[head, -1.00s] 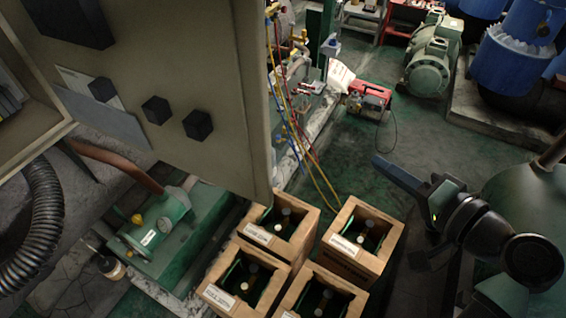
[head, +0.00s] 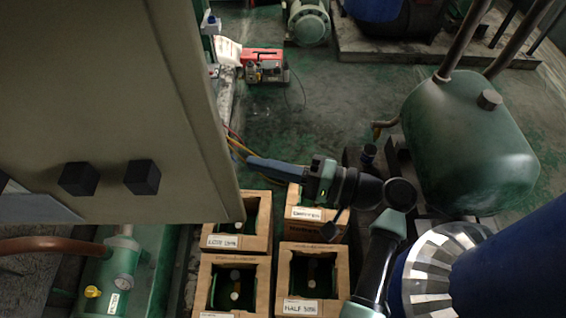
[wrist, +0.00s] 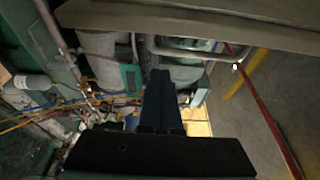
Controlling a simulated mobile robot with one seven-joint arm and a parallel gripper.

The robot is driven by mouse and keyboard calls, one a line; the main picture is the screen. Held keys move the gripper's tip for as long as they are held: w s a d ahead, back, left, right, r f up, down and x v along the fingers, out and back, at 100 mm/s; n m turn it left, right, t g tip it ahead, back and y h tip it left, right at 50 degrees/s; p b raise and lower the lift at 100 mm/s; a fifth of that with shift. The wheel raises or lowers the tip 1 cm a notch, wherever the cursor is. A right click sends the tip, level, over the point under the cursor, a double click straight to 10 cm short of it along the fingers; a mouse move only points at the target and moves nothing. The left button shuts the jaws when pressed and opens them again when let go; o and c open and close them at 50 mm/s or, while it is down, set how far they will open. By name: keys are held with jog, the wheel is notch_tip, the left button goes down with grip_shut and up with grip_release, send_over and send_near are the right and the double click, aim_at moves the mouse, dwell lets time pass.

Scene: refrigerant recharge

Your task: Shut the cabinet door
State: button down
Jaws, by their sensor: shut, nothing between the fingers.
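The cabinet door (head: 150,75) is a large beige panel with black square knobs, standing open at the left of the head view. My gripper (head: 252,162) is shut and empty, its blue-grey fingers pointing left just beyond the door's free right edge. I cannot tell whether the fingertips touch the door. In the wrist view the shut fingers (wrist: 160,85) point forward, and a beige edge, probably the door (wrist: 200,18), runs across the top. The cabinet's inside is out of view.
A red machine (head: 265,65) sits on the floor behind. Open floor lies between.

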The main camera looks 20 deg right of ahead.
jog(key=shift+s+a+p, duration=0.3)
jog(key=shift+a+p, duration=0.2)
jog(key=shift+a, duration=0.15)
jog(key=shift+s+a+p, duration=0.35)
jog(key=shift+a+p, duration=0.15)
jog(key=shift+a, duration=0.15)
jog(key=shift+s+a+p, duration=0.3)
jog(key=shift+a+p, duration=0.2)
jog(key=shift+a, duration=0.15)
